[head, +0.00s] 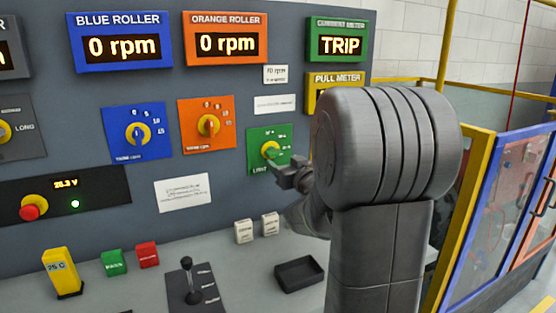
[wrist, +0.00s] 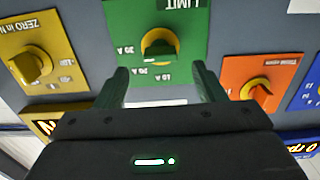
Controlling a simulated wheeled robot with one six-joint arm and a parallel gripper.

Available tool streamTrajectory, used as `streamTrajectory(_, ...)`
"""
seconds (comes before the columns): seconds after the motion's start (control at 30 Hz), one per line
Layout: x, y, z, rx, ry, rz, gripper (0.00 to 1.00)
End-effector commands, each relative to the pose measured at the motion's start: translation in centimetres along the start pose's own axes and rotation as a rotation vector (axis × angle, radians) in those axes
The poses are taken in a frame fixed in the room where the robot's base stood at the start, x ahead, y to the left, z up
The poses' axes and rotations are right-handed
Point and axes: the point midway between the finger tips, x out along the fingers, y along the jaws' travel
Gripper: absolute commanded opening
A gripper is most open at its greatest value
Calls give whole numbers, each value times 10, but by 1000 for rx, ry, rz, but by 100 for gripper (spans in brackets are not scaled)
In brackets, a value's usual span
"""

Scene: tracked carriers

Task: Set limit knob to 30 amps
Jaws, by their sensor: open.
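The limit knob (head: 270,150) is a green grip on a yellow ring, on a green plate (head: 256,135) marked LIMIT. I cannot tell which mark the knob points at. My gripper (head: 284,176) is just in front of the plate, below and right of the knob. In the wrist view my gripper (wrist: 163,72) has its two fingers apart, with nothing between them, and the knob lies beyond their tips.
The current meter (head: 337,42) reads TRIP. An orange knob (head: 208,125) and a blue-plate knob (head: 138,133) are to the left. A yellow-plate knob (wrist: 31,65) is on the other side. A black tray (head: 299,274) and a lever (head: 188,281) are on the desk below.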

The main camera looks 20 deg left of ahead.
Motion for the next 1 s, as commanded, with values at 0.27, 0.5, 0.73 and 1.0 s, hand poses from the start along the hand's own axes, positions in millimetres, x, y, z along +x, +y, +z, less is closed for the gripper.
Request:
streamTrajectory(0.27, -53, 0, 0, 0, 0, 2, 64)
streamTrajectory(0.5, -70, 0, 0, 1, 0, 0, 64)
streamTrajectory(0.73, -71, 0, 0, 1, -1, 0, 64)
streamTrajectory(1.0, -60, 0, 0, 0, 0, -1, 64)
